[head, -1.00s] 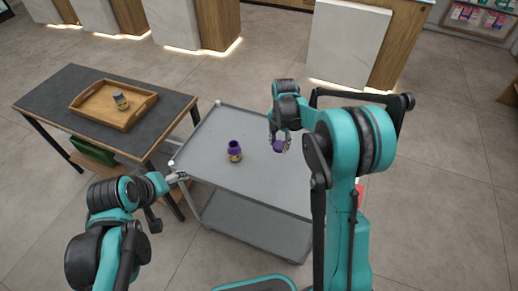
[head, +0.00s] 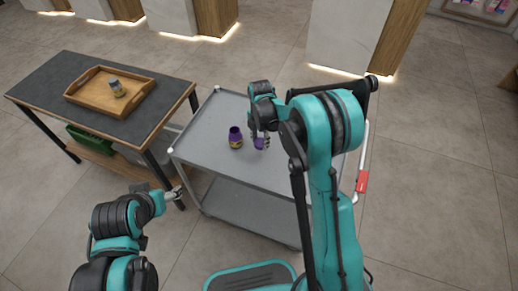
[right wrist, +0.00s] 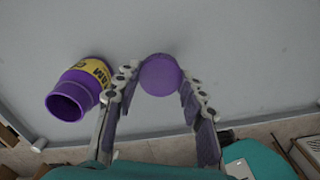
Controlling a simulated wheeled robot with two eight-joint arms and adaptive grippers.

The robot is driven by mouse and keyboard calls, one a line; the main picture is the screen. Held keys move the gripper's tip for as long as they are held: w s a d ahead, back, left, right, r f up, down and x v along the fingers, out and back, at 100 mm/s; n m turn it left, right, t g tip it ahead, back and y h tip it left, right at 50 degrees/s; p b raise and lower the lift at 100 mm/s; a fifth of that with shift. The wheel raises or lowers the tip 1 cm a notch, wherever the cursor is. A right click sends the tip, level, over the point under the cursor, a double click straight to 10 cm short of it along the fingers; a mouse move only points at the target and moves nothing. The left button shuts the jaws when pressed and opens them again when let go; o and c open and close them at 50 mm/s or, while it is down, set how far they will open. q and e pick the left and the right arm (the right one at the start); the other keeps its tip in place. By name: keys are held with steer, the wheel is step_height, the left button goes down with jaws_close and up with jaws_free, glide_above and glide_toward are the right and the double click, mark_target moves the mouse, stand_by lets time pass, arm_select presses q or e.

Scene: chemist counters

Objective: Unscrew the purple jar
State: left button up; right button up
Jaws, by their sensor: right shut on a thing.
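The purple jar (head: 236,140), with a yellow label, stands upright on the grey cart top (head: 200,140). Its mouth is open and uncovered; in the right wrist view the jar (right wrist: 75,97) is on the left. My right gripper (head: 260,139) is just right of the jar in the head view, shut on the purple lid (head: 259,145). The lid (right wrist: 160,75) shows between the fingers in the right wrist view, apart from the jar. My left gripper (head: 174,194) is by the cart's front left corner, away from the jar; its fingers are too small to read.
A dark-topped table (head: 60,106) stands left of the cart. It holds a wooden tray (head: 87,98) with a small jar (head: 116,87) in it. A green box (head: 88,139) is on the shelf below. The cart top left of and behind the purple jar is clear.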

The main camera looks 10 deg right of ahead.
mark_target(259, 147)
steer(key=shift+w+a+f, duration=0.15)
steer(key=shift+a+f, duration=0.05)
steer(key=shift+a, duration=0.05)
steer(key=shift+f, duration=0.3)
steer(key=shift+f+b, duration=0.9)
steer(key=shift+f, duration=0.7)
steer(key=shift+f, duration=0.2)
steer(key=o, duration=1.3)
